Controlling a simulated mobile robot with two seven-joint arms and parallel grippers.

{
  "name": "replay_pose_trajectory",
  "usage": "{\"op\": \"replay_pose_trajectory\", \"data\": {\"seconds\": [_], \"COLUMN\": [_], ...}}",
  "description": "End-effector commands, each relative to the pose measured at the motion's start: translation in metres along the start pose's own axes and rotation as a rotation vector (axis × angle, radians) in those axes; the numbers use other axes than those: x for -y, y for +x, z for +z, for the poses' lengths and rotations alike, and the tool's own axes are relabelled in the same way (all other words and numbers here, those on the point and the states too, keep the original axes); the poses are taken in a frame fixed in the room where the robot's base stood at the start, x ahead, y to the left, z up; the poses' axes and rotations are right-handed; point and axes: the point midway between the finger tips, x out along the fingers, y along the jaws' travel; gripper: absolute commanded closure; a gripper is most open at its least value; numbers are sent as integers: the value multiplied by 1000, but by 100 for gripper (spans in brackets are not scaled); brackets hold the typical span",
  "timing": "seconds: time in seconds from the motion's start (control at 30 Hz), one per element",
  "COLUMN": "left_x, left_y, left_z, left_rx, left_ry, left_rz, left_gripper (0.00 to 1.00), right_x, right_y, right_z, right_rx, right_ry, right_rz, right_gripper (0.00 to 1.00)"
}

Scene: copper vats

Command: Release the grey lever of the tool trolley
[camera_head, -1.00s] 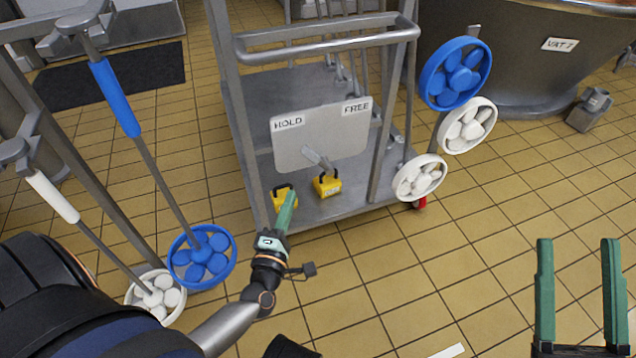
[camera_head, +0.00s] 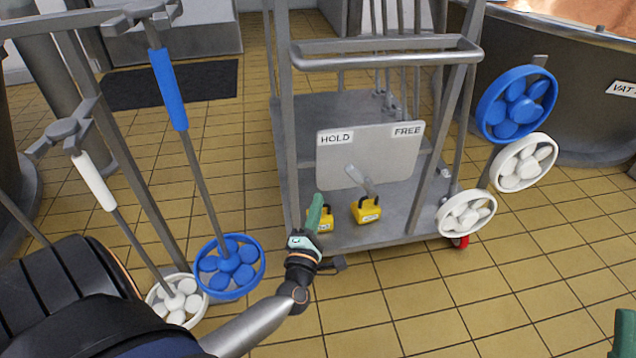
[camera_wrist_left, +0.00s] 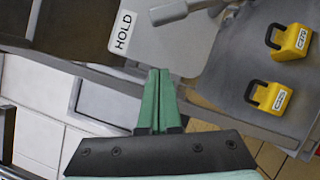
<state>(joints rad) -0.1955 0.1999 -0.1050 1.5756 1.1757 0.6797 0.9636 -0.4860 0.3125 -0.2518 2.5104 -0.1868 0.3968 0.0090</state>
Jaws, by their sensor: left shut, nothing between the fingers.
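The tool trolley (camera_head: 300,130) is a grey metal frame with a plate (camera_head: 395,150) marked HOLD at left and FREE at right. The grey lever (camera_head: 360,179) is low on the plate and slants up-left, towards the HOLD side. In the left wrist view the lever's rounded end (camera_wrist_left: 168,12) shows at the top, right of the HOLD label. My left gripper (camera_head: 317,199) is shut and empty, below the plate's left edge and apart from the lever. Its green fingers (camera_wrist_left: 159,78) are together in the wrist view. Only a bit of my right gripper (camera_head: 625,333) shows.
Two yellow padlocks (camera_head: 366,209) (camera_head: 325,219) are near the lever on the trolley. Blue and white wheels (camera_head: 516,103) are at the trolley's right. Blue and white handled poles (camera_head: 168,88) with wheel-shaped ends stand at the left. Tiled floor is clear in front.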

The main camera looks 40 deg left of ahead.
Motion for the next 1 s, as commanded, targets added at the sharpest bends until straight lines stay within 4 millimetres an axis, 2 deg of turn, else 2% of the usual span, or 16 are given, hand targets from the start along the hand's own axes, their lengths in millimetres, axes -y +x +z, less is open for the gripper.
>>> {"op": "replay_pose_trajectory", "data": {"seconds": [0.1,0.27,0.4,0.53,1.0], "left_x": [1,1,0,0,0], "left_y": [28,61,65,67,68], "left_z": [-1,0,23,34,39], "left_rx": [0,1,0,0,0], "left_ry": [-1,-1,-6,-2,1], "left_rz": [5,4,0,1,-1], "left_gripper": [100,100,100,100,100], "right_x": [3,6,6,7,6], "right_y": [-6,-10,-10,-10,-9], "right_z": [6,12,11,12,11], "right_rx": [3,7,10,10,11], "right_ry": [-4,-9,-8,-9,-7], "right_rz": [-3,-6,-7,-7,-4], "right_gripper": [38,38,38,38,38]}}
